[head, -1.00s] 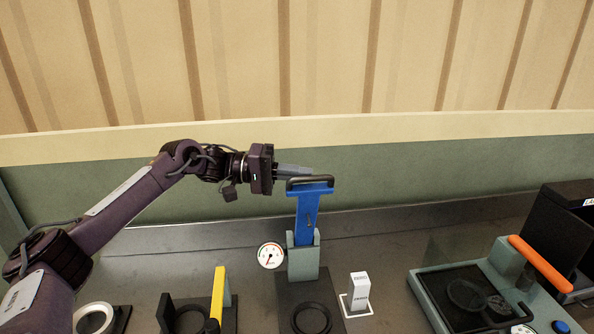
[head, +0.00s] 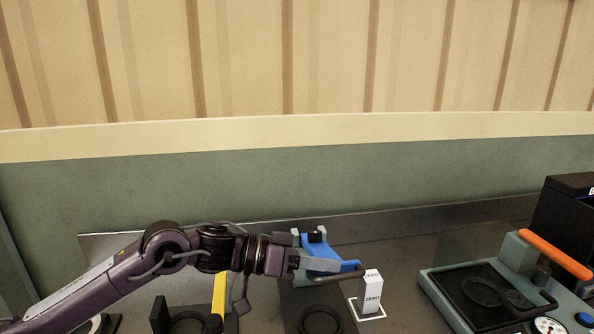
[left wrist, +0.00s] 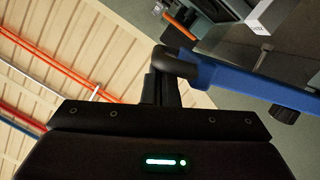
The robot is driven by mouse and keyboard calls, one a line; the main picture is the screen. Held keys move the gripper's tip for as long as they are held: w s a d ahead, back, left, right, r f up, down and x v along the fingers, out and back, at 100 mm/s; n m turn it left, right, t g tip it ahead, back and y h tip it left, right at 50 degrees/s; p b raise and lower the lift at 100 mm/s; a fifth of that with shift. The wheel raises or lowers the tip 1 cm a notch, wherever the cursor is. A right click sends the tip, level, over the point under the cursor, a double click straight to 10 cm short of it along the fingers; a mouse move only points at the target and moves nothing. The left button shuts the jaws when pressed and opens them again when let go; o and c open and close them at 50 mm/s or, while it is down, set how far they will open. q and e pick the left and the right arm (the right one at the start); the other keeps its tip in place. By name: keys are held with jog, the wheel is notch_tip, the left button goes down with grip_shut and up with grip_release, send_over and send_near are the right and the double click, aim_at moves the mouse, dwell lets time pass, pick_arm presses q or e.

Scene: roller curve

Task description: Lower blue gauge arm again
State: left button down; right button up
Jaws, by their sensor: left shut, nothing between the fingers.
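The blue gauge arm (head: 325,254) is tilted forward from its grey stand in the head view, with its dark handle (head: 340,275) at the low front end. It also shows as a blue bar (left wrist: 247,82) in the left wrist view, with the dark handle (left wrist: 178,63) by the fingers. My left gripper (head: 318,264) is shut with nothing held, at the arm's handle end and partly covering the arm. Its fingers (left wrist: 162,88) look close to the handle; I cannot tell whether they touch. My right gripper is not in view.
A white ZERO block (head: 372,289) stands in a white frame just right of the handle. A dark ring (head: 320,320) lies below the arm. A yellow lever (head: 219,293) stands left. A grey-green fixture with an orange handle (head: 548,254) is at right.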

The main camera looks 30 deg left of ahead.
pick_arm(q)
notch_tip(320, 180, down, 9)
jog(key=s+d+m+b, duration=0.1)
jog(key=m+b, duration=0.1)
jog(key=b, duration=0.2)
jog(key=shift+s+d+t+y, duration=0.3)
jog(key=shift+s+d, duration=0.05)
jog(key=shift+s, duration=0.05)
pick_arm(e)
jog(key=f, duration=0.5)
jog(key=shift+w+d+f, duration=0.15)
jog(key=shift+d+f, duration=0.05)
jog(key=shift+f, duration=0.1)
pick_arm(q)
jog(key=shift+f, duration=0.25)
jog(key=shift+r, duration=0.1)
jog(key=s+a+r+p, duration=0.2)
jog(key=s+a+r, duration=0.2)
jog(key=a+r, duration=0.3)
jog(key=shift+s+a, duration=0.35)
jog(key=shift+a, duration=0.45)
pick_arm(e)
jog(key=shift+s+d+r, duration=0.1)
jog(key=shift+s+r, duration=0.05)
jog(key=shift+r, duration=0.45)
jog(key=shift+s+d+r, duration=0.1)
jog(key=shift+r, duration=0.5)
